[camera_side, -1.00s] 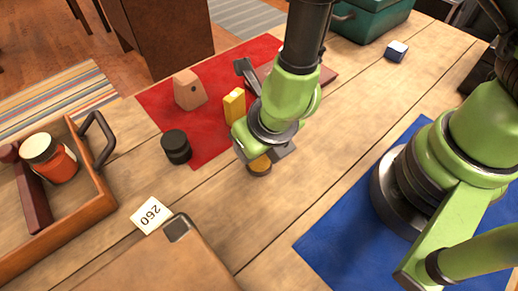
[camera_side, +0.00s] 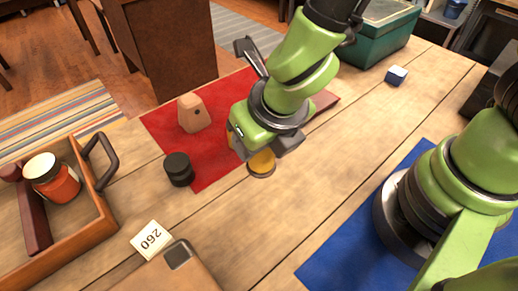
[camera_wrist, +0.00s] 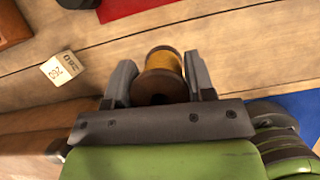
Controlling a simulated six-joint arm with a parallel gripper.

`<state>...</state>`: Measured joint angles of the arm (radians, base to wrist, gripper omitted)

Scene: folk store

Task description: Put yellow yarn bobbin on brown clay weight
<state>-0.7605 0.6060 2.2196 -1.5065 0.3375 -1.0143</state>
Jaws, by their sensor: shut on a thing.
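The yellow yarn bobbin (camera_side: 262,162) is between the fingers of my gripper (camera_side: 268,150) in the side view, low over the bare planks. In the wrist view the bobbin (camera_wrist: 165,60) shows yellow yarn between brown end flanges. My gripper (camera_wrist: 160,76) is shut on it, one dark finger on each side. The brown clay weight (camera_side: 194,114) is a pinkish-brown tapered block with a small hole. It stands upright on the red cloth, left of and behind my gripper in the side view. Its top is bare. The wrist view does not show it.
A dark round pot (camera_side: 179,170) stands at the edge of the red cloth (camera_side: 210,166). A wooden tray (camera_side: 100,222) with a jar (camera_side: 52,178) is at left; a teal box (camera_side: 378,42) is at the back.

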